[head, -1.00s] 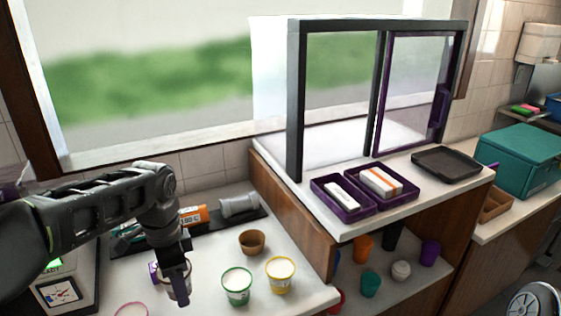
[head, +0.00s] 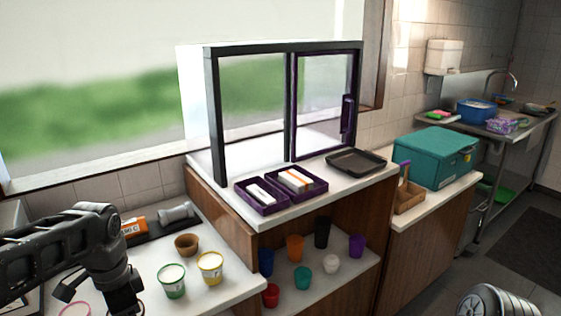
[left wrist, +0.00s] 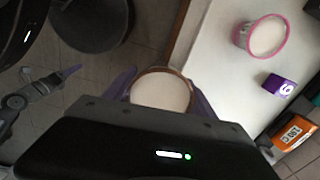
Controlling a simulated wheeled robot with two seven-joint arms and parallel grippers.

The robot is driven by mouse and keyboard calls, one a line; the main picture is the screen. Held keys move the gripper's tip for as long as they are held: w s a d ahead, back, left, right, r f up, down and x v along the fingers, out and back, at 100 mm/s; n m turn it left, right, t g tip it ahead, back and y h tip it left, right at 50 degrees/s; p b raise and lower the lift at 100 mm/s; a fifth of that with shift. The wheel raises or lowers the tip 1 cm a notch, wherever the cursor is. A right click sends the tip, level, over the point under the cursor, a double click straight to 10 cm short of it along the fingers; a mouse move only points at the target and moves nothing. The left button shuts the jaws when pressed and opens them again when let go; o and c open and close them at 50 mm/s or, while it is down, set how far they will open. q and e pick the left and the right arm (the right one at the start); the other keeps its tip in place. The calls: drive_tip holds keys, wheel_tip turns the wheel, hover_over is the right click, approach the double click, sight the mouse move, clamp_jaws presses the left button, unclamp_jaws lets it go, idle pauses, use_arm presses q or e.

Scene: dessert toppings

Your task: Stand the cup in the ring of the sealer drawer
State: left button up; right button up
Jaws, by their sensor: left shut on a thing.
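My left gripper (left wrist: 162,88) is shut on a cup with a brown rim and pale filling (left wrist: 160,92), seen from above in the left wrist view between the two purple fingers. The cup is held by the counter's edge, with floor to the left of it. In the head view my left gripper (head: 125,303) is at the bottom edge, and the cup is out of sight there. What looks like my right gripper (left wrist: 68,74) shows small over the floor in the left wrist view; its jaws are unclear. I cannot make out the sealer drawer or its ring.
A pink-rimmed cup (left wrist: 264,38) and a purple block (left wrist: 280,85) are on the counter. Green-rimmed (head: 172,282) and yellow-rimmed (head: 210,268) cups stand near a brown cup (head: 187,245). A raised counter with a framed window (head: 288,110) and purple trays (head: 262,206) stands to the right.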

use_arm(q)
drive_tip(key=w+d+f+n, duration=0.6)
drive_tip(key=w+d, duration=0.1)
drive_tip(key=w+d+f+n, duration=0.3)
drive_tip(key=d, duration=0.1)
drive_tip(key=shift+w+f+n, duration=0.1)
drive_tip(key=shift+w+n, duration=0.2)
